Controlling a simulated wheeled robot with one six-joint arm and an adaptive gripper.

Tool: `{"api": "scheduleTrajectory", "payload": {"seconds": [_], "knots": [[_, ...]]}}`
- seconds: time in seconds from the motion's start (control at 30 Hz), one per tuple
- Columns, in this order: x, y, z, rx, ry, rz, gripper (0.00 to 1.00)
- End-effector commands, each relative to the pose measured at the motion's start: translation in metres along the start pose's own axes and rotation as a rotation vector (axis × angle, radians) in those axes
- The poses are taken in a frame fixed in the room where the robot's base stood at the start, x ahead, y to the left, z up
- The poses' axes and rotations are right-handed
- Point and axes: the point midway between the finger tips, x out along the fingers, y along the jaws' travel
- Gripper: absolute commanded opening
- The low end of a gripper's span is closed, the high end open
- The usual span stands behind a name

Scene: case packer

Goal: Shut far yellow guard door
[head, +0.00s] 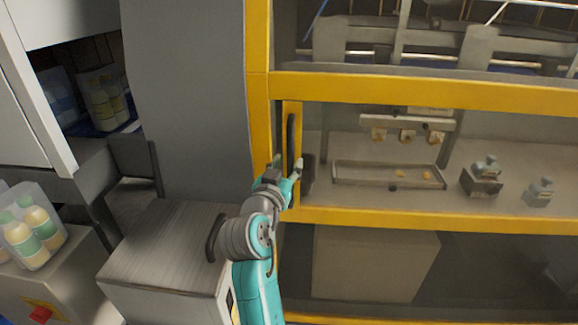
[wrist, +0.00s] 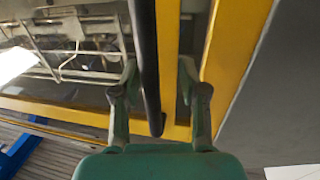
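The yellow guard door shows in the head view as a yellow upright (head: 297,112) with a dark vertical handle (head: 291,138), set beside the yellow machine frame (head: 258,90). A narrow gap shows between the two; how far the door stands open I cannot tell. My gripper (head: 287,168) is at the lower part of the handle. In the wrist view the black handle bar (wrist: 144,55) runs down between the two spread fingers of my gripper (wrist: 160,88), nearer the left finger. The door's yellow upright (wrist: 168,45) lies behind it. Contact with the handle is not clear.
A grey panel (head: 190,90) stands left of the frame. Below it is a grey box-like cabinet (head: 165,250), close to my arm. Bottles in a clear pack (head: 32,235) stand at far left. Behind the door are a tray (head: 388,184) and small bottles (head: 485,168).

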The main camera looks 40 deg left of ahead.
Motion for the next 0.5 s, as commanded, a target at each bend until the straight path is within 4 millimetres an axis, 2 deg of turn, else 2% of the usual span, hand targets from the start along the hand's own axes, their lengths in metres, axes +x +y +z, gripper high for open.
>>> {"api": "scheduleTrajectory", "payload": {"seconds": [0.27, 0.37, 0.5], "knots": [[-0.001, 0.002, 0.000, -0.001, 0.000, 0.004, 0.43], [-0.009, 0.002, 0.000, -0.001, 0.001, 0.004, 0.43], [-0.031, 0.002, 0.001, -0.001, 0.001, 0.003, 0.43]]}}
